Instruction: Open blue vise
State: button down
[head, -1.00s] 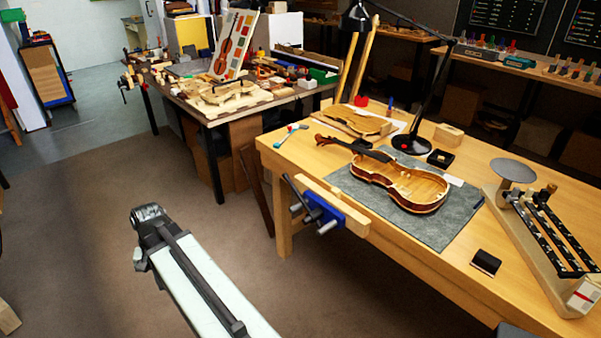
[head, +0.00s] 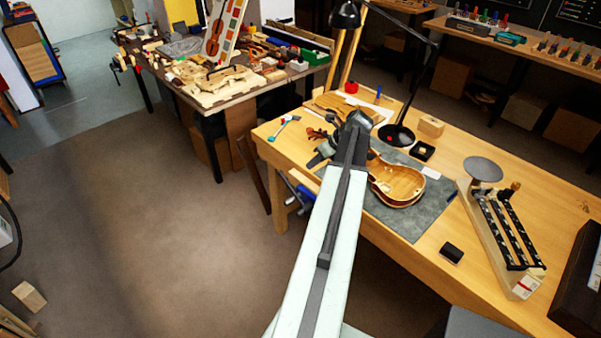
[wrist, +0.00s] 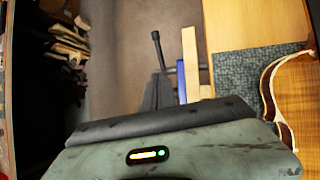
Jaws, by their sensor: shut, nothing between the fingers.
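The blue vise (head: 304,190) is fixed at the left front corner of the wooden workbench, mostly hidden behind my arm in the head view. In the wrist view a narrow strip of its blue body (wrist: 181,84) shows beside its wooden jaw (wrist: 190,62). Its black handle rod (wrist: 158,48) stands out to the left of the jaw. My gripper (head: 320,156) is shut and empty, above the vise area in the head view. In the wrist view its dark fingers (wrist: 156,92) appear just below the handle in the picture; I cannot tell whether they touch it.
An open violin body (head: 398,184) lies on a grey mat (head: 425,222) behind my arm. A second cluttered bench (head: 225,95) stands at back left.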

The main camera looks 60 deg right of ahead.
aim_at(289, 184)
jog(key=b+x, duration=0.9)
jog(key=x, duration=0.3)
jog(key=shift+s+f+b, duration=0.15)
jog(key=shift+f+b, duration=0.15)
jog(key=shift+w+a+f+b, duration=0.1)
jog(key=shift+w+f+b, duration=0.3)
jog(key=shift+w, duration=0.1)
